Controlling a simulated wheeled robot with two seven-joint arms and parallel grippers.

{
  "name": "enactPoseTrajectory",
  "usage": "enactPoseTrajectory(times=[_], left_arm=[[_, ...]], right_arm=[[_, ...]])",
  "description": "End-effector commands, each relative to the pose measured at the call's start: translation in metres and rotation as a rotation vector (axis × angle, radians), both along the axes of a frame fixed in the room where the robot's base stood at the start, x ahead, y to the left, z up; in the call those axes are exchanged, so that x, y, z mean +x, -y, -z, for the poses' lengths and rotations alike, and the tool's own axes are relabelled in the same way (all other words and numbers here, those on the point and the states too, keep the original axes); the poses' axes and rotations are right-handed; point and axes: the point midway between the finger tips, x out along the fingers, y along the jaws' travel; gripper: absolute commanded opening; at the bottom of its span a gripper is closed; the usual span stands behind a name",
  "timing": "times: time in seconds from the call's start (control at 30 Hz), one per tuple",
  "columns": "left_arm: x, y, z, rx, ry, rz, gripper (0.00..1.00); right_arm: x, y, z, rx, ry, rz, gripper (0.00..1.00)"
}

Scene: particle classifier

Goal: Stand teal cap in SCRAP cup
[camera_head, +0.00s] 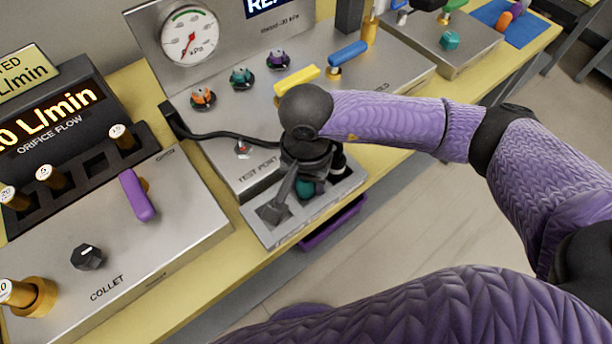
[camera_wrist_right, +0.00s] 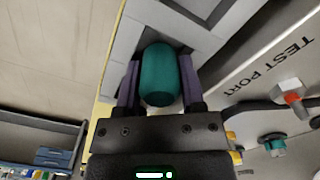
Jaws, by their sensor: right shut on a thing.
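The teal cap (camera_head: 305,188) is at the grey compartmented tray (camera_head: 268,228) in front of the test port. My right gripper (camera_head: 303,190) comes down over the tray, and its arm hides part of that area. In the right wrist view, the teal cap (camera_wrist_right: 158,75) is between the two purple fingers, which are shut on it. A square recess of the tray shows just beyond the cap; I cannot tell whether the cap touches it. No cup labelled SCRAP can be read. My left gripper is not in view.
A black cable (camera_head: 225,134) runs to the test port behind the gripper. A purple bin (camera_head: 333,222) hangs below the bench edge. The collet panel (camera_head: 150,235) with its purple lever is at left. Orange, teal and purple knobs stand behind.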

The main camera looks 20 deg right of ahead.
Motion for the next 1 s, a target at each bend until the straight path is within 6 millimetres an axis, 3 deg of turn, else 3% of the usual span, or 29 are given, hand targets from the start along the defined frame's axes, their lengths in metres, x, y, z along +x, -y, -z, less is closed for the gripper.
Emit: enactPoseTrajectory(times=[0.13,0.17,0.3,0.67,0.77,1.0], left_arm=[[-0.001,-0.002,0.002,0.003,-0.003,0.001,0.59],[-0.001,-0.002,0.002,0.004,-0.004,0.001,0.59],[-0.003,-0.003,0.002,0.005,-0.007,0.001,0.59],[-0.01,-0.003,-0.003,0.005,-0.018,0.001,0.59],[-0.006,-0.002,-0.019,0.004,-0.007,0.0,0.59],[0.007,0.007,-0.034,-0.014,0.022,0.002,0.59]], right_arm=[[0.0,0.0,0.002,0.0,0.0,0.0,0.0],[0.0,0.0,0.002,0.0,0.0,0.0,0.54],[0.0,0.0,0.002,-0.001,-0.002,0.0,0.84],[-0.001,0.001,-0.001,-0.002,-0.003,0.001,0.86],[0.0,0.0,-0.02,-0.001,0.001,0.001,0.86],[0.001,0.0,-0.09,0.0,0.006,0.0,0.86]])
